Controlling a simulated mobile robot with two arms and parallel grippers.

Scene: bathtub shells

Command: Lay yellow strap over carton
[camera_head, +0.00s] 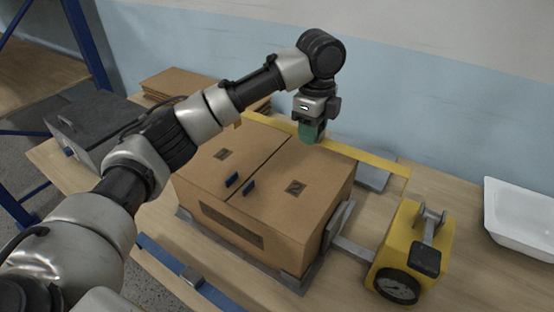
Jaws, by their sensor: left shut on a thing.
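The brown carton (292,187) stands closed on a grey metal base in the middle of the bench. The yellow strap (362,157) runs across at the carton's far side, from behind its left part to past its right edge. Its right end bends down near the yellow device. My left gripper (311,131) is over the carton's far edge, shut at the middle of the strap, where a green piece shows at the fingers. The fingers hide part of the strap, and I cannot tell if it touches the carton there. My right gripper is out of view.
A yellow tool with a round dial (402,262) stands right of the carton. A white tray (520,218) is at the far right. Flat brown cardboard (178,83) lies behind, and a dark grey box (92,125) stands left. A blue bar (170,262) runs along the front.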

